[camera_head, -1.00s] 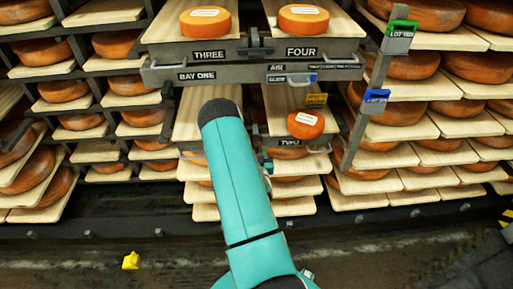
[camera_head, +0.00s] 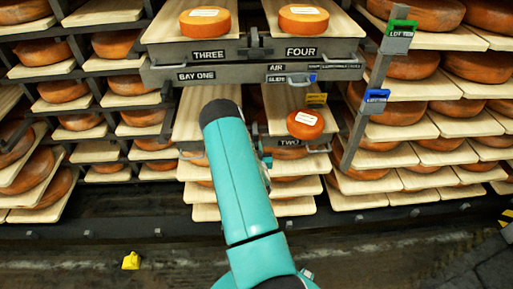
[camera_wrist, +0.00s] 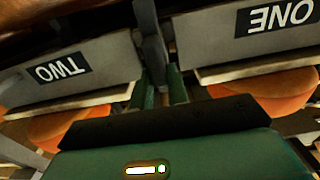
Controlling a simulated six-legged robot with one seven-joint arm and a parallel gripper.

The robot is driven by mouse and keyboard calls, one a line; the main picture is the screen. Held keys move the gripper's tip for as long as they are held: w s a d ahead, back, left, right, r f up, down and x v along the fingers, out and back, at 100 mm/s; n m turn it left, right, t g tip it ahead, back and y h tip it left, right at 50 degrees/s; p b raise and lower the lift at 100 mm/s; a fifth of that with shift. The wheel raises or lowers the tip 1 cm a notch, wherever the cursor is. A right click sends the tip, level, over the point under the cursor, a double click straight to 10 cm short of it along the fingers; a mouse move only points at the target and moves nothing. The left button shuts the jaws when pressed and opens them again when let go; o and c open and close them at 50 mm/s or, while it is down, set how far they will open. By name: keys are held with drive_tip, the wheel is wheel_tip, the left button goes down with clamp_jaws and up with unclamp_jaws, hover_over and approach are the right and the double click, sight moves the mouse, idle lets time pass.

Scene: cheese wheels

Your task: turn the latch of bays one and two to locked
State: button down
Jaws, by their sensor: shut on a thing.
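A dark grey latch bar (camera_wrist: 152,48) stands in the gap between these panels. My gripper (camera_wrist: 163,88) has its green fingers on either side of the bar's near end, shut on it. The latch's exact angle is unclear.
An orange cheese wheel (camera_head: 305,124) sits on bay two's board. Two more wheels (camera_head: 205,21) (camera_head: 303,18) sit above, on THREE and FOUR. A grey post (camera_head: 364,120) with green and blue tags stands right. A small yellow object (camera_head: 131,260) lies on the open floor.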

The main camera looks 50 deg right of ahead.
drive_tip(key=shift+m, duration=0.3)
drive_tip(key=m, duration=0.3)
drive_tip(key=shift+s+d, duration=0.3)
drive_tip(key=m, duration=0.6)
drive_tip(key=shift+s+d+f, duration=0.25)
drive_tip(key=shift+s+f, duration=0.05)
drive_tip(key=shift+f, duration=0.05)
drive_tip(key=m, duration=0.3)
drive_tip(key=shift+s+d+f, duration=0.1)
drive_tip(key=shift+s+f, duration=0.05)
drive_tip(key=shift+f, duration=0.1)
drive_tip(key=m, duration=0.5)
drive_tip(key=shift+f, duration=0.35)
drive_tip(key=shift+m, duration=0.3)
drive_tip(key=c, duration=1.4)
unclamp_jaws()
drive_tip(key=shift+o, duration=0.2)
